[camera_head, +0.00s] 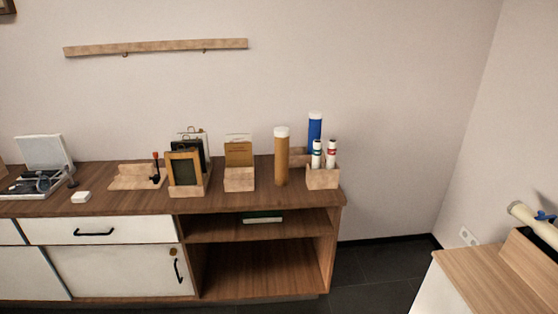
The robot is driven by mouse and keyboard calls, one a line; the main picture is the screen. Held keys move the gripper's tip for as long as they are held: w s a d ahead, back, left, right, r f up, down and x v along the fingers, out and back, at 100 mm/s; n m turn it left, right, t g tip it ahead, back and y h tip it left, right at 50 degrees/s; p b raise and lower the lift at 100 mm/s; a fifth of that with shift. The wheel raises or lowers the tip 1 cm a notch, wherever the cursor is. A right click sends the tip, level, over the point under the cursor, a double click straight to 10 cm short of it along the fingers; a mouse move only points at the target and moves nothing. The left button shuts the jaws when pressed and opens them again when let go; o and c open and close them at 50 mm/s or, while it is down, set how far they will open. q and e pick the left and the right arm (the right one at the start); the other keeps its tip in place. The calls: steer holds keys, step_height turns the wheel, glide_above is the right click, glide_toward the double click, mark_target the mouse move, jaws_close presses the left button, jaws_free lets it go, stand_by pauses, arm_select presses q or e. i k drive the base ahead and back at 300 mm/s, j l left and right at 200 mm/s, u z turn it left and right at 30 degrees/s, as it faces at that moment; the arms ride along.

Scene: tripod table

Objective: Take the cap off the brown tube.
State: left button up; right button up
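The brown tube (281,160) stands upright on the wooden cabinet top, right of centre in the head view. Its white cap (281,132) sits on its upper end. A blue tube (315,130) with a white top stands behind it to the right. Neither of my grippers shows in the head view.
A wooden box (322,179) with small white bottles stands right of the brown tube. Left of it are a wooden card holder (239,181) and dark frames (186,168). An open case (42,165) lies far left. A second wooden surface (490,281) is at lower right.

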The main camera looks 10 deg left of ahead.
mark_target(281, 145)
steer(key=i+j+z, duration=0.1)
steer(key=i+j, duration=0.15)
steer(key=i+j+z, duration=0.1)
steer(key=i+j, duration=0.15)
steer(key=j, duration=0.15)
steer(key=i+j+z, duration=0.1)
steer(key=i+j, duration=0.15)
steer(key=i+j+z, duration=0.1)
steer(key=j, duration=0.35)
steer(key=i+j+z, duration=0.1)
steer(key=i+j, duration=0.2)
steer(key=i+j+z, duration=0.1)
steer(key=j, duration=0.4)
steer(key=i, duration=0.1)
